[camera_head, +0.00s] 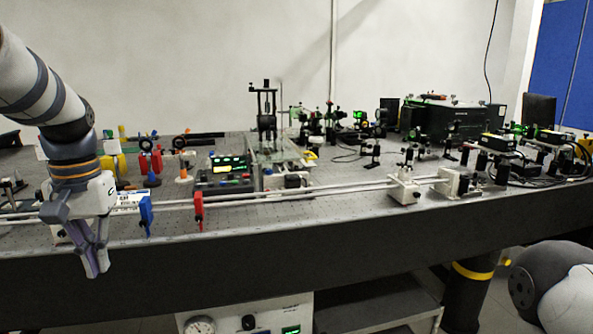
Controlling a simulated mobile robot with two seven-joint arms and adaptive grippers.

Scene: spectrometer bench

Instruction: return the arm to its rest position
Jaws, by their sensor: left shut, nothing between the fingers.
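My left arm comes in from the upper left, and its gripper (92,268) points down in front of the bench's near edge. The gripper is shut with nothing between its fingers. The fingertips hang before the dark front face of the optical bench (330,240), and the wrist hides part of the rail behind it. A rounded grey and white part of my other arm shows at the lower right corner. My right gripper is not in the picture.
A long rail (320,188) runs along the bench front with a blue holder (145,211) and a red holder (198,208) on it. A lit control box (228,170) stands behind. A black instrument (445,118) and several optics stand at right. A gauge unit (250,316) sits below.

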